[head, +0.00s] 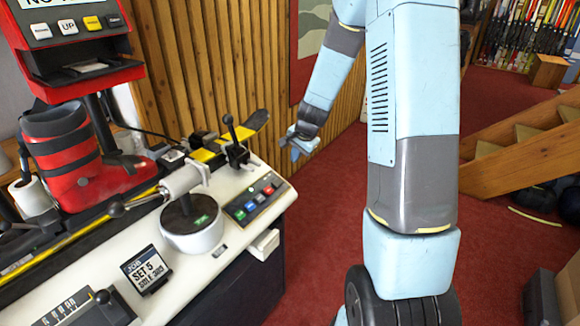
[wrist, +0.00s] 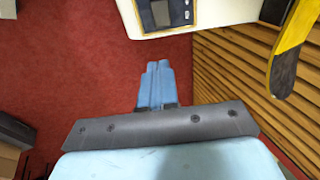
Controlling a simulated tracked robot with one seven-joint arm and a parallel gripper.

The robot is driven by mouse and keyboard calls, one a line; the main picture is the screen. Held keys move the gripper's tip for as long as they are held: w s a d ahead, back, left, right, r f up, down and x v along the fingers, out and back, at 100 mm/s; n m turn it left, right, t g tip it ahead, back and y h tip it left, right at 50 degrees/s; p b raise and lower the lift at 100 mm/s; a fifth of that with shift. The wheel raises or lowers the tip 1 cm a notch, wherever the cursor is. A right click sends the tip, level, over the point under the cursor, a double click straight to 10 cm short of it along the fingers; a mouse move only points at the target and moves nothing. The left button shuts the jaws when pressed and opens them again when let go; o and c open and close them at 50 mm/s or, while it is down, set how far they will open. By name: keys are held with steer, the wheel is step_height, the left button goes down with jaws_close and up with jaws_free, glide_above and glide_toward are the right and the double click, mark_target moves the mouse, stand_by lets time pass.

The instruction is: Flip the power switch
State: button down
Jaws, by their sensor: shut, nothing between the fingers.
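A dark control panel (head: 254,203) with blue, green and red buttons and a small green light lies on the right end of the white bench top. I cannot tell which control is the power switch. Part of a dark-framed panel (wrist: 165,14) shows at the top edge of the wrist view, cut off by the frame. My gripper (head: 297,150) is in the air just right of the bench end, beyond the panel and apart from it. Its two blue fingers (wrist: 157,68) are together and empty, over the red carpet.
A yellow-and-black ski (head: 253,122) juts past the bench end, close to my gripper; its tip also shows at right in the wrist view (wrist: 287,65). A clamp with a black-knobbed lever (head: 231,130) stands beside it. A red boot (head: 72,160) stands at left. Wooden slats (head: 210,70) rise behind.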

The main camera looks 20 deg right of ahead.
steer(key=shift+s+d+r, duration=0.15)
steer(key=shift+d+r, duration=0.15)
steer(key=shift+r, duration=0.4)
steer(key=shift+s+d+r, duration=0.15)
steer(key=shift+d+r, duration=0.1)
steer(key=shift+r, duration=0.4)
steer(key=s+a+r+n, duration=0.4)
steer(key=s+r+n, duration=0.2)
steer(key=s+r, duration=0.95)
steer(key=s+r+n, duration=0.2)
steer(key=s+r, duration=0.1)
steer(key=s, duration=0.5)
steer(key=s+r+n+t+h, duration=0.1)
steer(key=s+r, duration=0.3)
steer(key=s, duration=0.5)
steer(key=shift+n, duration=0.9)
steer(key=shift+w, duration=0.1)
